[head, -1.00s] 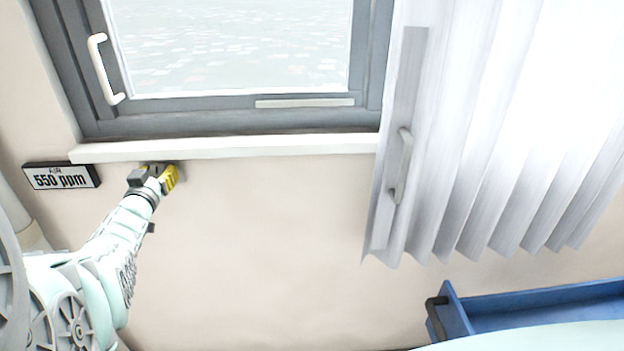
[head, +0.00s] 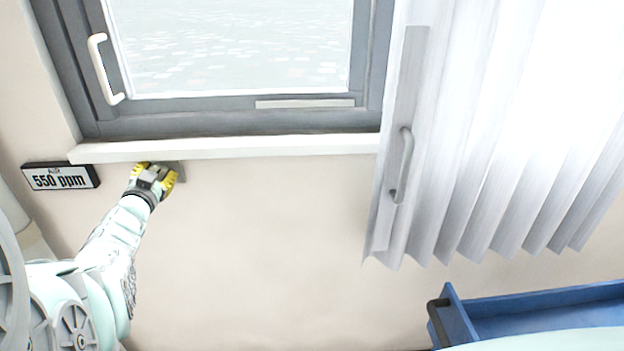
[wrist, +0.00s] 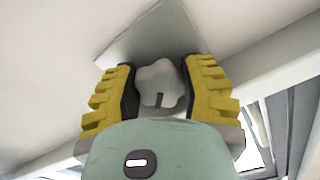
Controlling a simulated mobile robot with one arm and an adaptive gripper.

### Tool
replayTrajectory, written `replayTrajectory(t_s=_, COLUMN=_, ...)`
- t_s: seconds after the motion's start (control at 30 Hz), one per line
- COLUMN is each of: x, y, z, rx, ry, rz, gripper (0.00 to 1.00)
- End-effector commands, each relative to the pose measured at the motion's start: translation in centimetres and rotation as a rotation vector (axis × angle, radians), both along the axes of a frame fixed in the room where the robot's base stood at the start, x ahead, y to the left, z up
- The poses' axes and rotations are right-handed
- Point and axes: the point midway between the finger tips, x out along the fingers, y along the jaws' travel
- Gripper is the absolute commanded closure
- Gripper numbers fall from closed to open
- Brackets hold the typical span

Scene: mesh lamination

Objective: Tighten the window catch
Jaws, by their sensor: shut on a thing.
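The window catch shows in the wrist view as a pale lobed knob (wrist: 158,88) with a dark slot, in front of a grey plate (wrist: 150,40) on the wall. My gripper (wrist: 160,85) has its yellow, black-padded fingers on both sides of the knob and is shut on it. In the head view my gripper (head: 153,176) is at the wall just below the left part of the window sill. There it hides the knob, and only the right edge of the grey plate (head: 181,172) shows beside it.
The white window sill (head: 250,147) runs just above my gripper. A sign reading 550 ppm (head: 61,176) is to its left. The grey-framed window has a white handle (head: 100,70). A pleated curtain (head: 480,130) with a handle and a blue drawer (head: 540,312) are at right. The wall between is clear.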

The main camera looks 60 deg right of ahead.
Motion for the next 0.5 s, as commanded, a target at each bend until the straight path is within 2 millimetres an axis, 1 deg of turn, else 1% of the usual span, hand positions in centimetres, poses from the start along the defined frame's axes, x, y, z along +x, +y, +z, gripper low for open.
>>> replayTrajectory(t_s=0.03, x=-0.07, y=0.00, z=-0.35, rx=0.008, ry=0.005, rz=0.001, gripper=0.93)
replayTrajectory(t_s=0.27, x=-0.06, y=0.00, z=-0.36, rx=0.007, ry=0.006, rz=0.001, gripper=0.93)
replayTrajectory(t_s=0.3, x=-0.06, y=0.00, z=-0.36, rx=0.007, ry=0.006, rz=0.001, gripper=0.52)
replayTrajectory(t_s=0.5, x=-0.06, y=-0.02, z=-0.22, rx=0.004, ry=0.003, rz=0.001, gripper=0.32)
